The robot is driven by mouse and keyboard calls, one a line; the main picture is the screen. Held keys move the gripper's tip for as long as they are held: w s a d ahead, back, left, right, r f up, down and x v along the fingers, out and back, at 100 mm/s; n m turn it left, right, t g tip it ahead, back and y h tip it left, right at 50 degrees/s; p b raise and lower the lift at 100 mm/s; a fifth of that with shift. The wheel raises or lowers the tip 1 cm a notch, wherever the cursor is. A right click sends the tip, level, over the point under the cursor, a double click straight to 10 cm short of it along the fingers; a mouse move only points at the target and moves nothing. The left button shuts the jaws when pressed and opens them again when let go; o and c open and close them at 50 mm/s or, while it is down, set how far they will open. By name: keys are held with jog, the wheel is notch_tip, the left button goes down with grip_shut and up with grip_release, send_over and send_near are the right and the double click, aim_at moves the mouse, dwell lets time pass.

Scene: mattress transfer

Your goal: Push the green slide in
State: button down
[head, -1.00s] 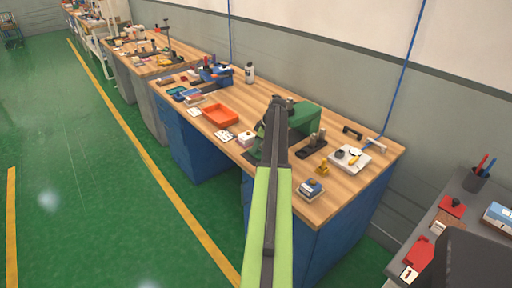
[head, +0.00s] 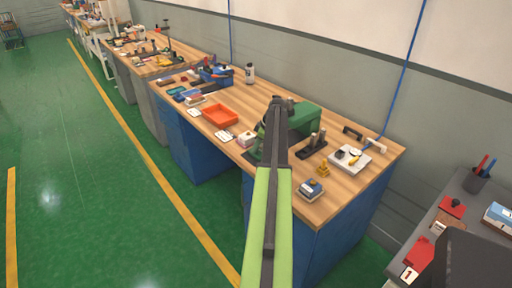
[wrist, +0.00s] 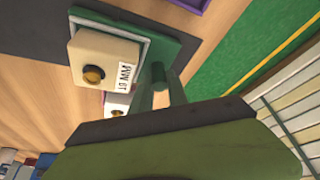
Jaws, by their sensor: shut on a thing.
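The green slide (wrist: 187,45) shows in the wrist view as a flat green plate with an upright green post (wrist: 160,82). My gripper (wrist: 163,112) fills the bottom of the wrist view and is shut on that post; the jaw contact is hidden. In the head view, a green machine (head: 304,117) stands on the bench behind my raised arm. The arm hides my gripper and most of the slide there.
The wooden bench (head: 345,187) also holds an orange tray (head: 220,115), a dark fixture (head: 312,146), a yellow piece (head: 323,169), a stacked block (head: 310,189) and a white tray (head: 350,159). Green floor (head: 70,140) is free at the left.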

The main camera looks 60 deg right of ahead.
dwell(0.3)
jog(key=d, duration=0.1)
jog(key=s+d, duration=0.1)
jog(key=d, duration=0.2)
jog(key=shift+s+d, duration=0.25)
jog(key=shift+d, duration=0.05)
jog(key=c, duration=1.6)
grip_release()
jog(key=shift+a, duration=0.1)
jog(key=shift+o, duration=0.2)
jog(key=p+v, duration=1.6)
jog(key=v, duration=0.1)
jog(key=shift+s+r, duration=0.15)
jog(key=shift+s, duration=0.05)
